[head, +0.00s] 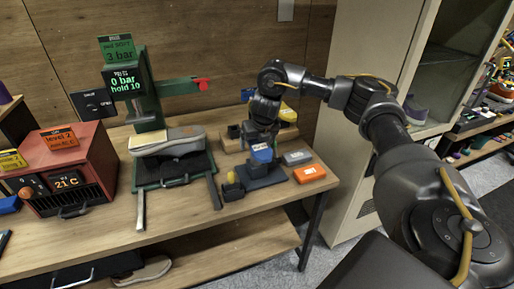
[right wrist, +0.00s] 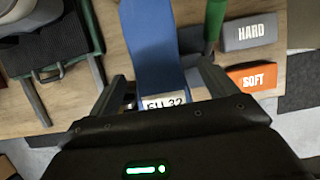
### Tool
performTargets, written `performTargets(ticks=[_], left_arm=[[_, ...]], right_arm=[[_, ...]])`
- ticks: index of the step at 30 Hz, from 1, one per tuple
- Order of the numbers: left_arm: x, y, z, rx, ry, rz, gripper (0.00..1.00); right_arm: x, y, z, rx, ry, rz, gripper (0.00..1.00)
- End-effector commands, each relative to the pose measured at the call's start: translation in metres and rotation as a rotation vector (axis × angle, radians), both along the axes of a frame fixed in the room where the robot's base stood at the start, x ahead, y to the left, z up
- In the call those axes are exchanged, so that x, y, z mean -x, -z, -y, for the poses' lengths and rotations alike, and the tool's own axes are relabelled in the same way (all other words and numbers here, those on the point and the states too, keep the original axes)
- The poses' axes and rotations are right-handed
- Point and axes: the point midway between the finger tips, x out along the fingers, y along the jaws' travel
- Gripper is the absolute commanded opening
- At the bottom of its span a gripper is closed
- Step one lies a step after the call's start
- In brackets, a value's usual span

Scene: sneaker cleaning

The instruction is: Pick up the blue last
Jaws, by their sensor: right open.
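The blue last (head: 262,154) stands at the wooden rack on the right part of the bench, partly hidden by my right gripper (head: 262,138). In the right wrist view the blue last (right wrist: 150,40) runs up from between the jaws, with a white label reading about EU 32 at its near end. My right gripper (right wrist: 160,92) is open, with one finger on each side of the last. I cannot tell whether the fingers touch it. My left gripper is not in view.
A grey HARD block (head: 298,157) and an orange SOFT block (head: 309,173) lie right of the last. A yellow last (head: 288,115) is behind. A green press (head: 148,95) holding a grey sneaker (head: 168,141) stands left, beside a red heater box (head: 70,165). A tall cabinet (head: 360,130) stands right.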

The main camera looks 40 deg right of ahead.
Motion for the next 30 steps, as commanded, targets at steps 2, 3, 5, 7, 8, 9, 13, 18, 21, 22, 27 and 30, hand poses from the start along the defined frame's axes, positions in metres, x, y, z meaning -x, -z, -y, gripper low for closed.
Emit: performTargets(ticks=[2, 3, 5, 7, 8, 9, 13, 18, 21, 22, 27, 30], left_arm=[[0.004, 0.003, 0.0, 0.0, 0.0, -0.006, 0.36], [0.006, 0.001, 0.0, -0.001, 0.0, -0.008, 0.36], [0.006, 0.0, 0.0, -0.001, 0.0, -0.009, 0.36], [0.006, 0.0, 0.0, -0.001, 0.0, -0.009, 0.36], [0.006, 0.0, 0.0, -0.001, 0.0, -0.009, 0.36], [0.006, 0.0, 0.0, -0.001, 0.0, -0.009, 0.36], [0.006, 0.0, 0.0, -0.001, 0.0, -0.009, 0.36], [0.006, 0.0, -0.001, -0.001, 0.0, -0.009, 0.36], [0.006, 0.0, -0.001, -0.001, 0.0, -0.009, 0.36], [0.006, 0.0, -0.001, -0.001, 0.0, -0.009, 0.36], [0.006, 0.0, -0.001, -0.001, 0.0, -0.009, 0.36], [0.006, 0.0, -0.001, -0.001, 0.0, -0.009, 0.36]], right_arm=[[-0.004, 0.012, 0.001, -0.002, 0.002, -0.004, 0.84], [-0.006, 0.015, 0.002, -0.001, 0.0, -0.004, 0.84], [-0.008, 0.021, 0.003, 0.0, 0.0, -0.003, 0.84], [-0.01, 0.025, 0.004, 0.001, -0.001, -0.001, 0.84], [-0.011, 0.026, 0.004, 0.0, -0.001, -0.001, 0.84], [-0.011, 0.027, 0.004, 0.0, -0.001, 0.0, 0.84], [-0.011, 0.027, 0.004, -0.001, -0.001, 0.0, 0.84], [-0.011, 0.027, 0.004, -0.001, -0.001, 0.0, 0.69], [-0.011, 0.027, 0.004, -0.001, -0.001, 0.0, 0.56], [-0.011, 0.027, 0.004, -0.001, -0.001, 0.0, 0.52], [-0.012, 0.026, 0.004, -0.001, -0.001, 0.003, 0.39], [-0.012, 0.026, 0.004, -0.001, -0.001, 0.003, 0.39]])
